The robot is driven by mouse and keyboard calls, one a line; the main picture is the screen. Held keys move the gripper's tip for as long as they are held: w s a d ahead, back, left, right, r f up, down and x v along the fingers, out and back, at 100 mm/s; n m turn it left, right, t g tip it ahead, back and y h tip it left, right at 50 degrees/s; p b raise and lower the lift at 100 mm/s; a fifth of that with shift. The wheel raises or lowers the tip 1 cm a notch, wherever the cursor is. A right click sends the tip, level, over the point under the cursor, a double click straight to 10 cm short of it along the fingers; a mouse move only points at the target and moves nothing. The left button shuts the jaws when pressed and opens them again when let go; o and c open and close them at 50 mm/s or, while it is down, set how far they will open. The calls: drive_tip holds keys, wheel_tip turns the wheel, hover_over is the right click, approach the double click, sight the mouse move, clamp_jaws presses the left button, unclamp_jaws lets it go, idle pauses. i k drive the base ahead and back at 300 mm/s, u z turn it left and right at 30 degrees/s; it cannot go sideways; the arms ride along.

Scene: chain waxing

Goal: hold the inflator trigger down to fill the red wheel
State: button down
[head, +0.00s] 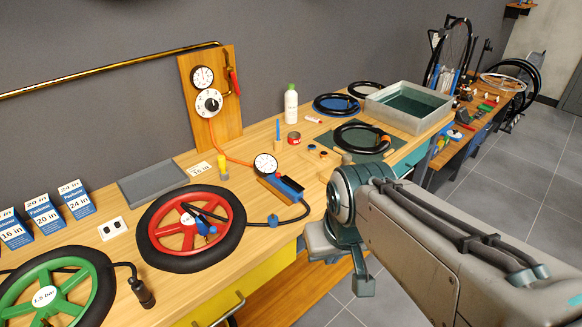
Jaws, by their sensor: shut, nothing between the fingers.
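The red wheel (232,211) lies flat on the bench with its black tyre on. The inflator, with a round white gauge (265,164) and a blue-and-black body (281,187), lies on the bench to the right of the wheel. An orange hose (231,157) runs from it to the wall panel. My arm reaches in from the right, close by the inflator. My gripper's fingers do not show.
The wooden panel (226,132) carries a gauge and a dial. A green wheel (82,262) lies at the lower left, near blue boxes (44,215). A grey tray (150,184) sits behind the red wheel. A bottle (291,105) and a metal basin (386,112) stand further right.

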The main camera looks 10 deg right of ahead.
sight(285, 179)
drive_tip(key=i, duration=0.4)
drive_tip(key=k, duration=0.5)
drive_tip(key=z, duration=0.95)
drive_tip(key=i, duration=0.75)
drive_tip(key=u, duration=0.3)
